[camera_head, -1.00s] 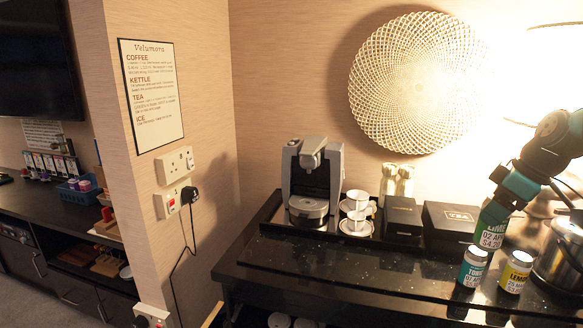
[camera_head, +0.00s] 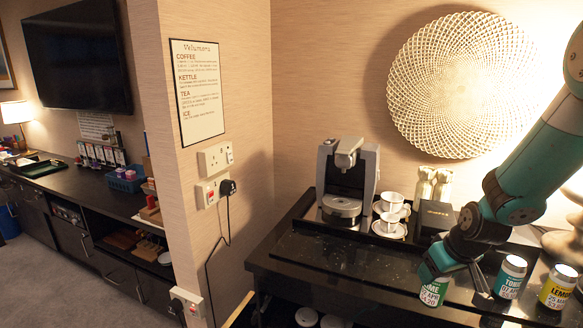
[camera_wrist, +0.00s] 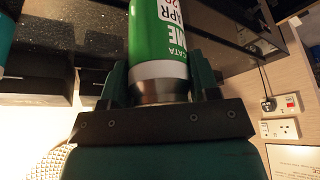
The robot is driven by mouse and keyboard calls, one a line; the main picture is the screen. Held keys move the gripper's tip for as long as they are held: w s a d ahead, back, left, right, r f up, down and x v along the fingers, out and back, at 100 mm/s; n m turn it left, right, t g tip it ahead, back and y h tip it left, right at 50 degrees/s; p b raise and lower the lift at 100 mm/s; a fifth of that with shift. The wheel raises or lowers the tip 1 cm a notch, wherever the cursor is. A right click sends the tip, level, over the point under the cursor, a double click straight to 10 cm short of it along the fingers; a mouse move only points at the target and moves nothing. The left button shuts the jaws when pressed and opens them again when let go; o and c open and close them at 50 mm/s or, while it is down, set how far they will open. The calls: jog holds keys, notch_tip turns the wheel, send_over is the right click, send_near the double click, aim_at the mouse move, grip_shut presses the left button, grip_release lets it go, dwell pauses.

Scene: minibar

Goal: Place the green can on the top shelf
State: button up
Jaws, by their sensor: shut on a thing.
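The green can (camera_head: 432,291) has a white label band and is in my gripper (camera_head: 446,268) at the front of the dark counter in the head view. In the wrist view, the green can (camera_wrist: 158,42) sits between the two fingers of my gripper (camera_wrist: 160,88), which are shut on its metal end. Whether the can touches the counter is hard to tell. A shelf space with white cups (camera_head: 307,317) shows below the counter top. No shelf labelled as the top shelf can be made out.
A blue TONIC can (camera_head: 510,278) and a yellow LEMON can (camera_head: 558,287) stand right of my gripper. A coffee machine (camera_head: 347,180) and stacked cups (camera_head: 390,216) are on a tray behind. The counter (camera_head: 330,258) is clear in front of the machine.

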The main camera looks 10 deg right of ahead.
jog(key=s+a+f, duration=0.2)
jog(key=a+f, duration=0.2)
jog(key=f, duration=0.2)
jog(key=s+a+f+m, duration=0.1)
jog(key=s+a+f, duration=0.2)
jog(key=a+f, duration=0.2)
notch_tip(320, 180, down, 2)
jog(key=shift+s+a+h, duration=0.25)
jog(key=shift+s+h, duration=0.05)
jog(key=shift+s, duration=0.05)
